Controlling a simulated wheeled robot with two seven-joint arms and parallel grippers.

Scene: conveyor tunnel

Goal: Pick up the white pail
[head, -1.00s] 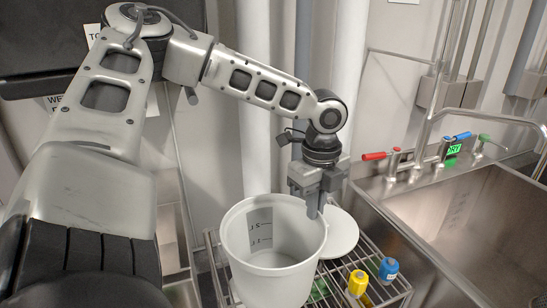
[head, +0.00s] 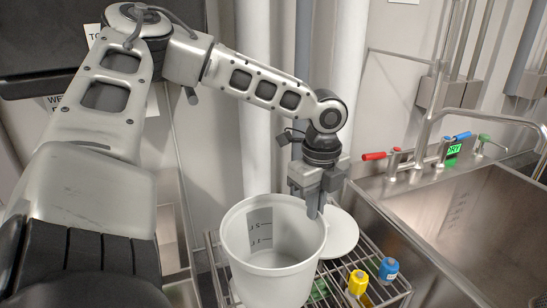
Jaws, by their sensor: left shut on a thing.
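The white pail (head: 270,283) stands upright on a wire rack, with its open top facing up and volume marks showing on its inner wall. My left gripper (head: 314,207) is over the pail's right rim, pointing down, and is shut on that rim. The fingertips partly overlap the rim and the far finger is hard to see. A round white lid (head: 343,234) lies beside the pail on the right, partly behind it. My right gripper is not in view.
The wire rack (head: 386,298) also holds a yellow bottle (head: 357,283) and a blue bottle (head: 388,269) right of the pail. A steel sink (head: 480,228) with red, blue and green tap handles is at the right. Pipes (head: 258,110) rise behind the pail.

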